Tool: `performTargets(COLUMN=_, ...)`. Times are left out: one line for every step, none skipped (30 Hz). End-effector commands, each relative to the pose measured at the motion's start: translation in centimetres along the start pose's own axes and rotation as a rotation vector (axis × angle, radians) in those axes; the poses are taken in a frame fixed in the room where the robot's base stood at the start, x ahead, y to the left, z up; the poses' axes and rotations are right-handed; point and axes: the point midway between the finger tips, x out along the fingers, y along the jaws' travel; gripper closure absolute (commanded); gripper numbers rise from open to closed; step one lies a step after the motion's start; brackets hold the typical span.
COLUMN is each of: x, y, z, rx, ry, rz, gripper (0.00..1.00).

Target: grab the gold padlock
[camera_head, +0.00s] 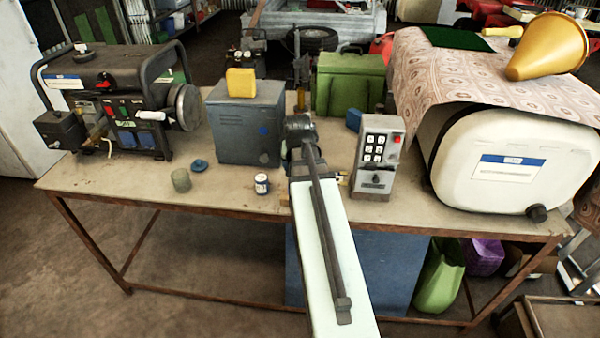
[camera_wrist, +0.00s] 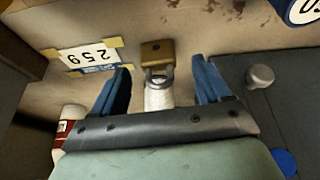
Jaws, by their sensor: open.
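The gold padlock (camera_wrist: 157,51) lies on the tabletop in the wrist view, just beyond and between my fingertips, with its grey shackle (camera_wrist: 160,73) pointing back toward my gripper. My gripper (camera_wrist: 160,68) is open, with one blue finger on each side of the shackle's line. Nothing is clasped between the fingers. I cannot tell how high the fingers are above the table.
A white cylinder (camera_wrist: 158,96) stands between the fingers. A taped "259" label (camera_wrist: 88,57) lies left of the padlock. A red-and-white container (camera_wrist: 69,128) is at lower left. The grey-blue cabinet (camera_head: 240,135) and keypad box (camera_head: 374,180) flank my arm. A small jar (camera_head: 261,184) stands nearby.

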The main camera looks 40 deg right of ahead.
Motion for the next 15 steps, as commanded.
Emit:
performTargets(x=0.6, y=0.1, z=0.0, rx=0.0, ry=-0.001, rz=0.0, gripper=0.23)
performTargets(x=0.9, y=0.1, z=0.0, rx=0.0, ry=0.0, rz=0.0, gripper=0.23)
performTargets(x=1.4, y=0.1, z=0.0, rx=0.0, ry=-0.001, rz=0.0, gripper=0.23)
performTargets(x=1.8, y=0.2, z=0.0, rx=0.0, ry=-0.002, rz=0.0, gripper=0.23)
performTargets(x=2.1, y=0.2, z=0.0, rx=0.0, ry=-0.002, rz=0.0, gripper=0.23)
performTargets(x=2.5, y=0.2, z=0.0, rx=0.0, ry=-0.001, rz=0.0, gripper=0.23)
performTargets(x=2.9, y=0.1, z=0.0, rx=0.0, ry=0.0, rz=0.0, gripper=0.23)
performTargets(x=3.1, y=0.2, z=0.0, rx=0.0, ry=-0.001, rz=0.0, gripper=0.23)
performTargets(x=3.5, y=0.2, z=0.0, rx=0.0, ry=-0.001, rz=0.0, gripper=0.23)
performTargets(x=3.6, y=0.2, z=0.0, rx=0.0, ry=-0.001, rz=0.0, gripper=0.23)
performTargets(x=3.8, y=0.2, z=0.0, rx=0.0, ry=0.0, rz=0.0, gripper=0.23)
performTargets(x=3.9, y=0.2, z=0.0, rx=0.0, ry=0.0, rz=0.0, gripper=0.23)
performTargets(x=3.9, y=0.2, z=0.0, rx=0.0, ry=0.001, rz=0.0, gripper=0.23)
performTargets(x=3.9, y=0.2, z=0.0, rx=0.0, ry=0.001, rz=0.0, gripper=0.23)
performTargets(x=3.9, y=0.2, z=0.0, rx=0.0, ry=0.001, rz=0.0, gripper=0.23)
